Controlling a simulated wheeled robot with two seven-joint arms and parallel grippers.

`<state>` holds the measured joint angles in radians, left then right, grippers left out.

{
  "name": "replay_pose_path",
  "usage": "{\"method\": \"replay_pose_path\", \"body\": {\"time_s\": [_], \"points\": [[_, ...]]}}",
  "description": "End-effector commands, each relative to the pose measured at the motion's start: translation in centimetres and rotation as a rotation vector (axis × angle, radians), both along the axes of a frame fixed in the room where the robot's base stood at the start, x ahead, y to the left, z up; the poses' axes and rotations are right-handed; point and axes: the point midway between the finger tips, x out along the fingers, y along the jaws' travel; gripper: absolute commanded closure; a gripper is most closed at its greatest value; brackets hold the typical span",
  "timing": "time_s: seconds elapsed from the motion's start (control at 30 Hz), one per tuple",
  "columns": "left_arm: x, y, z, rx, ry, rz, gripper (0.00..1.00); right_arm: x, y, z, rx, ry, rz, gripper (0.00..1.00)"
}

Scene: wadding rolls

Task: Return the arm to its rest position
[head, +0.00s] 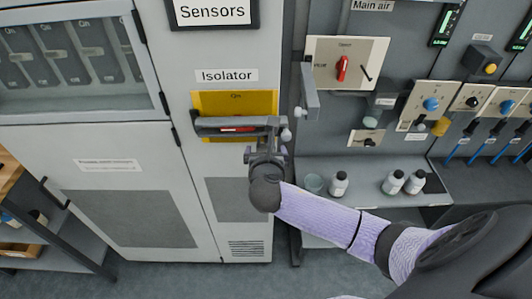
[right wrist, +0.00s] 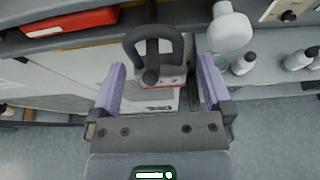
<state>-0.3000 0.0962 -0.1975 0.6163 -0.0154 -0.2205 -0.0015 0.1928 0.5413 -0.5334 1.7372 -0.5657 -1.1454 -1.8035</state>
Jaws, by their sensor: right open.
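My right arm comes in from the lower right in the head view. Its gripper (head: 266,158) is just in front of the lower right part of the yellow isolator plate (head: 262,102), by a grey bar (head: 212,122) with a red strip. In the right wrist view the gripper (right wrist: 161,65) is open, with its two purple fingers apart. A dark loop (right wrist: 132,42) with a red and white piece (right wrist: 172,82) shows between and beyond the fingers. I cannot tell whether they touch it. My left gripper is not in view.
A panel with a red switch (head: 342,68) and several knobs is at the right. White bottles (head: 339,183) stand on the grey shelf (head: 455,180) below it. Grey cabinet doors (head: 110,165) fill the left. Grey floor (head: 335,272) is open at the bottom.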

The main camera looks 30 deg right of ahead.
Motion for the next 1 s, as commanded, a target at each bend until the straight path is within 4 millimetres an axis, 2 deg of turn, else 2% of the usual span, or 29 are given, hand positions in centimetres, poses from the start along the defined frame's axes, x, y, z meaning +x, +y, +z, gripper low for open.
{"method": "replay_pose_path", "body": {"time_s": [0.1, 0.3, 0.53, 0.6, 0.67, 0.77, 0.8, 0.87, 0.9, 0.97, 1.0], "points": [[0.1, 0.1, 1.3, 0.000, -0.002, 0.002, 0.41, -2.2, 1.4, 1.5, 0.002, 0.001, 0.004, 0.00], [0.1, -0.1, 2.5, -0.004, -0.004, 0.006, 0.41, -5.9, 3.7, 3.2, 0.004, 0.001, 0.003, 0.00], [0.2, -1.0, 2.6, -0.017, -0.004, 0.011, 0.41, -7.2, 4.4, 3.6, 0.001, -0.001, 0.001, 0.00], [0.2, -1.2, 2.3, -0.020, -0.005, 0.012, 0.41, -7.2, 4.4, 2.5, 0.024, 0.006, -0.008, 0.00], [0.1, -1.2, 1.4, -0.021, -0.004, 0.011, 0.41, -7.3, 4.2, -0.4, 0.097, 0.023, -0.035, 0.00], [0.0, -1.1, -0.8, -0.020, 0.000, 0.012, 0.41, -8.5, 3.7, -9.7, 0.352, 0.072, -0.161, 0.00], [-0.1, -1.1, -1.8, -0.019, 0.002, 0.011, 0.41, -9.7, 3.5, -14.1, 0.486, 0.093, -0.246, 0.00], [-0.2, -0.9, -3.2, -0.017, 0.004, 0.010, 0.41, -12.2, 3.4, -20.2, 0.686, 0.115, -0.403, 0.00], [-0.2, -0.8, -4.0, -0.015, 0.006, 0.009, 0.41, -14.3, 3.4, -24.0, 0.815, 0.122, -0.527, 0.00], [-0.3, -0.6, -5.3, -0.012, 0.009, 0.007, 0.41, -18.1, 3.6, -29.3, 0.996, 0.118, -0.743, 0.00], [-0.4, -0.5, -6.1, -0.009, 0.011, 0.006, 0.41, -20.9, 3.9, -32.5, 1.108, 0.103, -0.902, 0.00]]}}
